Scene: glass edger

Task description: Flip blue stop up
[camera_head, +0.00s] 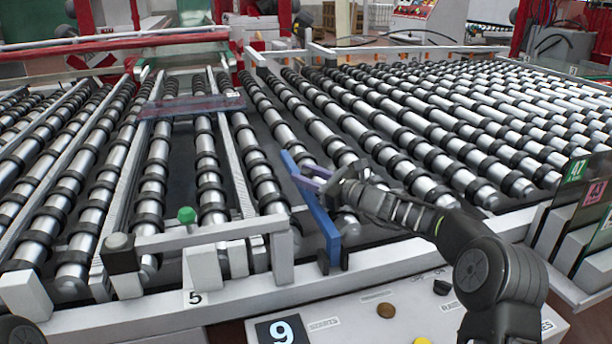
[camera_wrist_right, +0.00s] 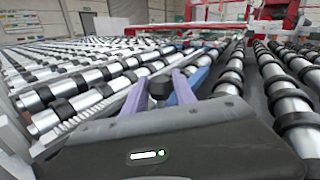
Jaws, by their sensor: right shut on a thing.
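The blue stop (camera_head: 321,220) is a long flat blue bar at the front edge of the roller bed, right of the white bracket. It slants from its dark lower mount up and back to the left. My right gripper (camera_head: 318,178) reaches in from the right and is shut on the stop near its upper part. In the right wrist view the purple fingers (camera_wrist_right: 160,92) stand a little apart, with the blue bar (camera_wrist_right: 201,78) beside and beyond them. The exact contact is partly hidden. My left gripper is not in view.
Rows of rollers (camera_head: 430,120) fill the bed behind and to the right. A panel with a "9" sign (camera_head: 283,330) and buttons is in front. Coloured number plates (camera_head: 590,195) stand at right.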

